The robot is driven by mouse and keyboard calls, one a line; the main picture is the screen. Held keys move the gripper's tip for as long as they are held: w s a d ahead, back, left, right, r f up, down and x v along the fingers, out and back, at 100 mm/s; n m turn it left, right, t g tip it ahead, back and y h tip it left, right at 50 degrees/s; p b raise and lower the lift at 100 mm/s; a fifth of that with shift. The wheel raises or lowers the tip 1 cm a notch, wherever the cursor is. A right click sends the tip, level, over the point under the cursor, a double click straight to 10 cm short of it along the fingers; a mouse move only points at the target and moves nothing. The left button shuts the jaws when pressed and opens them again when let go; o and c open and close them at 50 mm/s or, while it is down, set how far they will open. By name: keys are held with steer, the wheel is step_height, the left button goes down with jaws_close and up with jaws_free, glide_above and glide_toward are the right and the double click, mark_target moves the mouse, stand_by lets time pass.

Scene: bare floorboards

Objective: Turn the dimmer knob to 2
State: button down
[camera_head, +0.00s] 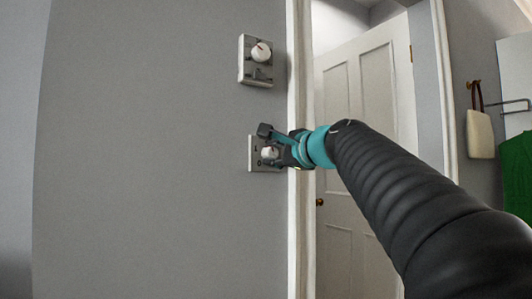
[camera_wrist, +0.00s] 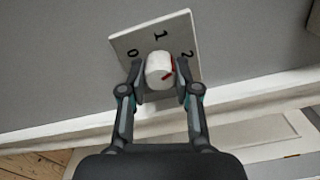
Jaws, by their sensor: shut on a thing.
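The white dimmer knob (camera_wrist: 158,70) sits on a pale square wall plate (camera_wrist: 127,42) marked 0, 1 and 2. Its red mark shows on the right side of the knob, on the side of the 2. My gripper (camera_wrist: 158,84) is shut on the knob, with one finger at its left and one at its right. In the head view the knob (camera_head: 269,152) is on the lower wall plate (camera_head: 252,154), partly hidden by my gripper (camera_head: 268,144).
A white door frame (camera_head: 298,240) stands close right of the lower plate, with a white door (camera_head: 350,230) beyond. A pale bag (camera_head: 480,133) hangs at the right. The grey wall at left is bare.

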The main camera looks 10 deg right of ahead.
steer(key=shift+f+m, duration=0.1)
steer(key=shift+m, duration=1.8)
steer(key=c, duration=0.8)
jaws_free()
steer(key=shift+c, duration=0.2)
steer(key=v, duration=1.2)
